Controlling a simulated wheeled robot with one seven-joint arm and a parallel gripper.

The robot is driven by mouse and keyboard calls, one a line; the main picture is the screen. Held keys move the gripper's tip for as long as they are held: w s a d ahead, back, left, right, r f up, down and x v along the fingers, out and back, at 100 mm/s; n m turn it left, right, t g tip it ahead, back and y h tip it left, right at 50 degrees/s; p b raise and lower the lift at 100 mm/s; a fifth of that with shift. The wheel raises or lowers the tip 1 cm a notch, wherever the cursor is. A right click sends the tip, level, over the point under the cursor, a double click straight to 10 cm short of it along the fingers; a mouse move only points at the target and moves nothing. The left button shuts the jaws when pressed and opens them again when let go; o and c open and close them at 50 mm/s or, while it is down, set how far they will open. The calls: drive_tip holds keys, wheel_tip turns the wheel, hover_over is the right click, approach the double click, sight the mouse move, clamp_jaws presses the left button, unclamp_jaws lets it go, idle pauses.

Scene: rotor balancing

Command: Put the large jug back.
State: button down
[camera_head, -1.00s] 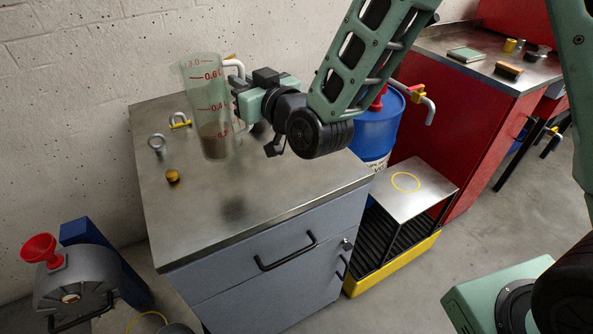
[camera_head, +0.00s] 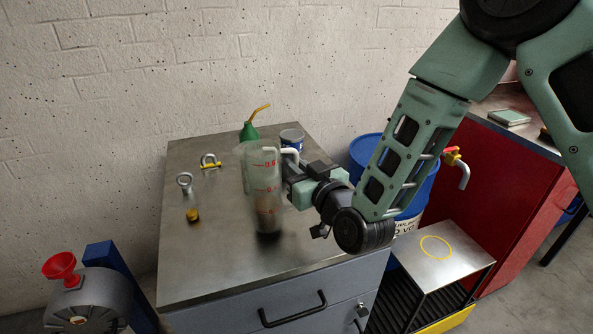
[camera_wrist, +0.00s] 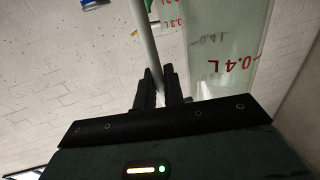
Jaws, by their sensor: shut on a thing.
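The large jug (camera_head: 262,165) is a tall clear beaker with red volume marks and a darker content low inside. It stands roughly upright over the cabinet top, in front of a green bottle and a cup. My gripper (camera_head: 287,177) is at its right side, shut on the jug's pale handle. In the wrist view my gripper (camera_wrist: 160,88) has its fingers around the pale handle bar, with the jug wall (camera_wrist: 228,50) and its 0.4 L mark to the right. I cannot tell whether the jug's base touches the metal top.
The cabinet's metal top (camera_head: 215,255) also holds a green bottle (camera_head: 249,132), a cup (camera_head: 291,138), shackles (camera_head: 210,161) and a yellow-brass piece (camera_head: 192,215). Right stand a blue drum (camera_head: 370,150) and a low stand with a yellow ring (camera_head: 436,247).

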drive_tip(key=shift+f, duration=0.6)
drive_tip(key=shift+f, duration=0.15)
drive_tip(key=c, duration=1.5)
unclamp_jaws()
